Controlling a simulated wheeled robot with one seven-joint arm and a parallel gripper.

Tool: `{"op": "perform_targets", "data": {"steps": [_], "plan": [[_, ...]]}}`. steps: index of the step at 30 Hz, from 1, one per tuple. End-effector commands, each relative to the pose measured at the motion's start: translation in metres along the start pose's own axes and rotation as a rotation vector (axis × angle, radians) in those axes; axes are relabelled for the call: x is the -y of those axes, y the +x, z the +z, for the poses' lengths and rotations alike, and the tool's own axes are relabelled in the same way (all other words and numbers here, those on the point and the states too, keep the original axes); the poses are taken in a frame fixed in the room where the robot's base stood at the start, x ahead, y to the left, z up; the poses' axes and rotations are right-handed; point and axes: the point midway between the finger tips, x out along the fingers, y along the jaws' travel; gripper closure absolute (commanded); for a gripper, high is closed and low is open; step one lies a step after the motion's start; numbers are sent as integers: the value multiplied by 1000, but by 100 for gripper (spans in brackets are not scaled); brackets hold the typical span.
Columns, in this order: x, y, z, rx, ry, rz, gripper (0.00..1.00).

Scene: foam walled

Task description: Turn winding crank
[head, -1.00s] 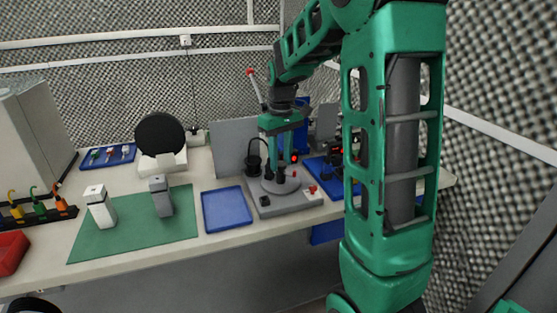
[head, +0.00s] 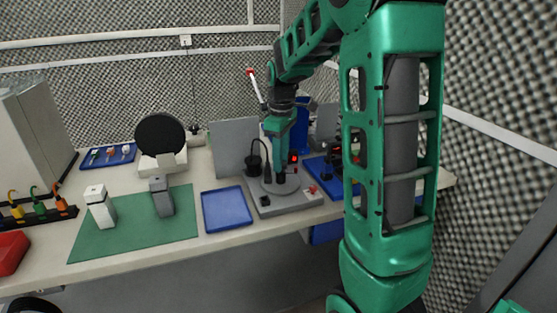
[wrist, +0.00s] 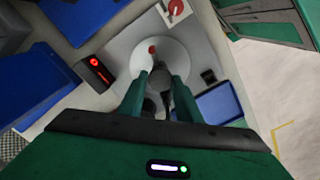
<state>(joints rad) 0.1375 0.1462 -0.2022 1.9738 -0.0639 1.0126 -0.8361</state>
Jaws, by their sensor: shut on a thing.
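The winding device is a grey base (head: 288,205) with a round pale disc on top, on the bench right of centre. In the wrist view the disc (wrist: 180,53) lies under my fingers, with a red knob (wrist: 152,49) on it. My gripper (head: 282,172) points down over the disc; in the wrist view its two fingers (wrist: 163,80) stand on either side of a small dark upright part (wrist: 162,77), which I take for the crank's grip. The fingers partly hide this part, and its lower end is not clear.
A black cup-like part (head: 254,166) and a small box with a red light (head: 293,158) stand close to my gripper. A blue tray (head: 226,209) lies left of the base, beside a green mat (head: 130,232). Grey panels (head: 229,138) stand behind.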

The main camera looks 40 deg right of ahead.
Motion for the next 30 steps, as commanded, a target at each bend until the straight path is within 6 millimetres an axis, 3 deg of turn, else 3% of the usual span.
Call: {"op": "perform_targets", "data": {"steps": [18, 30], "plan": [[-2, -2, -2, -5, -277, 8, 92], [-3, -2, -2, -5, -352, 9, 91]]}}
